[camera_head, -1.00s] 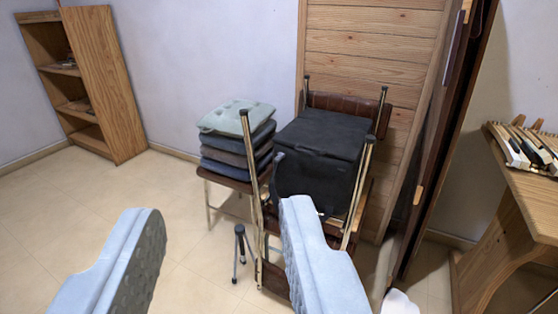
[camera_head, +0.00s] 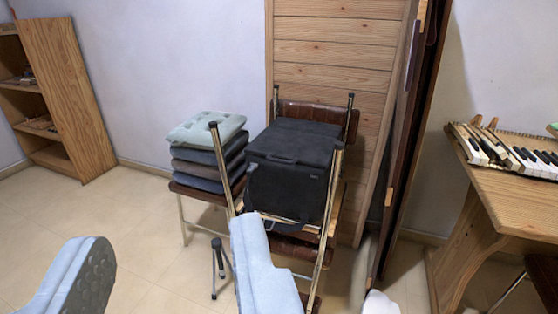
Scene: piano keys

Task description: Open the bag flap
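A black boxy bag (camera_head: 288,172) sits on stacked chairs in the middle of the view. Its flap (camera_head: 296,141) lies over the top, down flat, with a strap or handle on the front. My gripper (camera_head: 170,270) is open and empty in the foreground, its two light-blue padded fingers wide apart. The fingers are well short of the bag; the right finger covers part of the chairs below it.
Chair legs (camera_head: 329,215) stand upright around the bag. Folded cushions (camera_head: 207,150) are stacked to its left, with a small tripod (camera_head: 219,265) below. A wooden shelf (camera_head: 70,95) stands far left; a desk with piano keys (camera_head: 510,190) is at right. Floor at left is clear.

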